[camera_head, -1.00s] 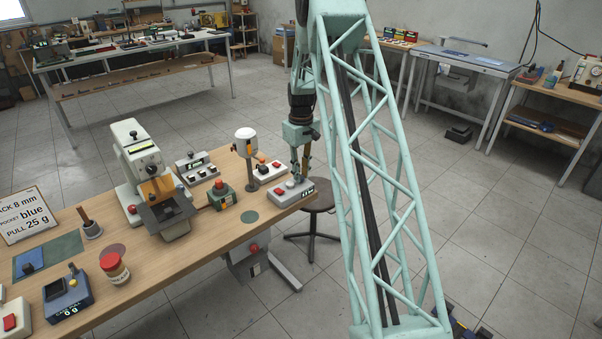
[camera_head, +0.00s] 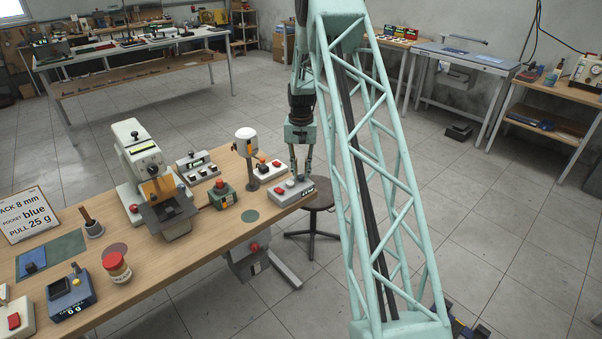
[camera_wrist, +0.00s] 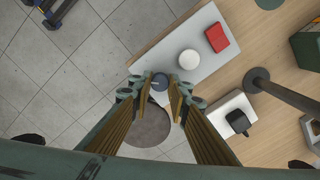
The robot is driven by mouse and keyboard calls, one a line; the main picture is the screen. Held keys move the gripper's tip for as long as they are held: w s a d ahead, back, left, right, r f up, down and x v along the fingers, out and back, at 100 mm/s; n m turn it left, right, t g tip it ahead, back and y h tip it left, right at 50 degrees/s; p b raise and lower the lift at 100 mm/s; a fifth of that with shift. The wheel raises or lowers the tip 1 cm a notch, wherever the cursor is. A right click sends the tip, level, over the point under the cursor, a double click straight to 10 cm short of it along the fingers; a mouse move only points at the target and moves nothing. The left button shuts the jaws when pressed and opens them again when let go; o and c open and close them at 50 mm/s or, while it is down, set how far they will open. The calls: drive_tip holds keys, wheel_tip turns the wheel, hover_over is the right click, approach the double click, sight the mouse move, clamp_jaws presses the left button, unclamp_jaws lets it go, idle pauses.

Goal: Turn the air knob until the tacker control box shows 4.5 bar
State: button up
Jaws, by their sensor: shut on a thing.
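The tacker control box (camera_head: 291,193) is a light grey box at the right end of the wooden bench. In the wrist view the box (camera_wrist: 185,55) carries a red button (camera_wrist: 217,38), a white round cap (camera_wrist: 189,59) and the dark air knob (camera_wrist: 160,81) at its corner. My gripper (camera_head: 300,176) points down over the box. In the wrist view my gripper (camera_wrist: 161,86) is shut on the knob, one finger on each side. A small light mark shows on the knob. The box's pressure reading is too small to read.
A white-topped post (camera_head: 247,146) and a white box with a black lever (camera_head: 268,169) stand close to the control box. A green box (camera_head: 222,196) and a press (camera_head: 160,190) stand further left. A round stool (camera_head: 320,190) is beside the bench end.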

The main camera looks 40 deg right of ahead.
sight(301, 176)
drive_tip(key=shift+m, duration=1.2)
drive_tip(key=o, duration=0.8)
drive_tip(key=shift+o, duration=0.2)
drive_tip(key=shift+r, duration=0.1)
wheel_tip(301, 176, up, 12)
idle(0.3)
